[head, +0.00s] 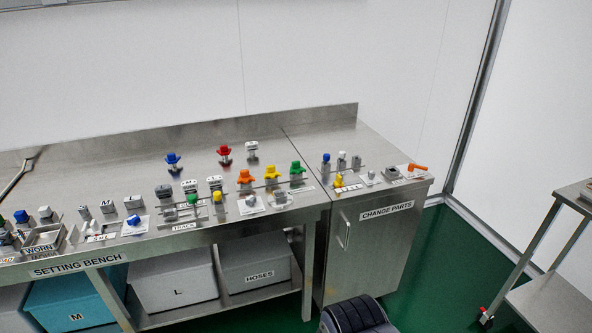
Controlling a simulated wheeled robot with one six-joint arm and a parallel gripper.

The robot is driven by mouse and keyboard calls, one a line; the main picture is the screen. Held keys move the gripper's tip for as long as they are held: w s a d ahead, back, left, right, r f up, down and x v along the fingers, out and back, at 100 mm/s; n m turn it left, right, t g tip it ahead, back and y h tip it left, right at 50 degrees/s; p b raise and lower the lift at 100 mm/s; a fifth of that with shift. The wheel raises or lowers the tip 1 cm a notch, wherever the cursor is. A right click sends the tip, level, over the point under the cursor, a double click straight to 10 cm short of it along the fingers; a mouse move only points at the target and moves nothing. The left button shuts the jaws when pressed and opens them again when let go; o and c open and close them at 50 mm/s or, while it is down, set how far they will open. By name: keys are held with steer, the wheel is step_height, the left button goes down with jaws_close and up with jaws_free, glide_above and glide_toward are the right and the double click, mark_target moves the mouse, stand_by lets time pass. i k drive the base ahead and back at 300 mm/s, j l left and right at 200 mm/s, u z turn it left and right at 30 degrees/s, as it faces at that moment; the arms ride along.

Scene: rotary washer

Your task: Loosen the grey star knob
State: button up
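Several small grey knobs and fittings stand among the coloured ones on the steel setting bench (105,169); they are too small to tell which is the grey star knob. One grey knob (280,196) is on a light plate at the bench's front right. Another grey piece (371,174) is on the change parts cabinet (372,240) to the right. My gripper cannot be made out in the head view. A dark ribbed part at the bottom edge may be mine.
Orange (245,177), green (296,169), blue (173,160) and red (224,152) knobs crowd the bench's right half. Labelled bins, one white (172,283) and one teal (72,302), sit underneath. A steel trolley (553,295) stands far right. Green floor is clear between cabinet and trolley.

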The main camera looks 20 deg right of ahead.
mark_target(250, 200)
steer(key=i+j, duration=0.15)
steer(key=i, duration=1.15)
